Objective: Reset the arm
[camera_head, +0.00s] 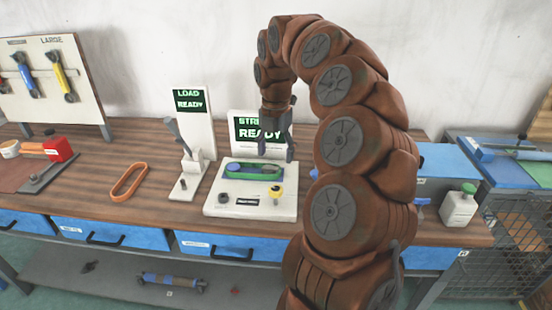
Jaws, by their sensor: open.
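My arm, reddish brown with grey joint discs, arches up from the lower right and bends over the bench. My gripper (279,147) hangs pointing down with its dark fingers apart. It is open and holds nothing that I can see. It is above the rear of a white machine base (217,207), in front of the screen reading "READY" (245,128). A green oblong part (240,177) with a blue round piece lies in the base, below and left of the fingers.
A white stand with a lever (196,130) shows "LOAD READY". An orange loop (129,182) lies on the wooden bench (95,190). A tool board (88,85) stands at the left, near a red block (61,149). A white bottle (459,208) stands at the right.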

